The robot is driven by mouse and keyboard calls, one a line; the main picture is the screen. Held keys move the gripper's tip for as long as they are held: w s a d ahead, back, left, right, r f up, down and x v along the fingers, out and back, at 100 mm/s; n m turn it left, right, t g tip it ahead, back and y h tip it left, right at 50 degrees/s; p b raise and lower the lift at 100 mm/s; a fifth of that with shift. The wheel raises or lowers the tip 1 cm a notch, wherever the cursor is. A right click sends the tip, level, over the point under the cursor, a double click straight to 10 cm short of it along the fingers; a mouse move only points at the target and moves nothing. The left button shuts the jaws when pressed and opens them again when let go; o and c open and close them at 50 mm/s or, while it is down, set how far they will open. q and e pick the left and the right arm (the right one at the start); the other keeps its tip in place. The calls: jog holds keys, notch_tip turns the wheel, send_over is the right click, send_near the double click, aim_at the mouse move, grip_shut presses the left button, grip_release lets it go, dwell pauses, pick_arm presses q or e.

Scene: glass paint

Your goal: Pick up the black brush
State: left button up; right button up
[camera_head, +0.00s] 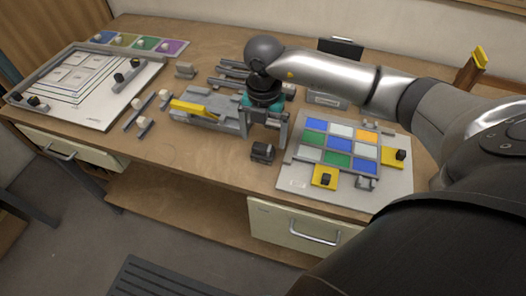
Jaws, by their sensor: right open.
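I cannot surely pick out the black brush. A small dark block (262,151) near the table's front edge, left of the colored glass panel, may be it, but its shape is too small to tell. My right gripper (264,128) points down over the middle of the table. Its fingers are apart, with nothing visible held between them. In the picture the dark block is just below the fingertips; I cannot tell the height gap. My left gripper is not in view.
The colored glass panel (299,183) has yellow pieces at its edges. A grey fixture with a yellow bar (188,106) stands left of my right gripper. A white board (96,119) lies at the left, with small grey parts (145,123) beside it. Color swatches (145,43) lie behind.

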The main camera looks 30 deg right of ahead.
aim_at(263, 146)
notch_tip(263, 146, down, 4)
jog(key=shift+s+a+f, duration=0.1)
jog(key=shift+a+f, duration=0.05)
jog(key=shift+c, duration=0.2)
jog(key=c, duration=1.3)
notch_tip(263, 146, up, 20)
jog(key=shift+r+p, duration=0.1)
jog(key=shift+p, duration=0.45)
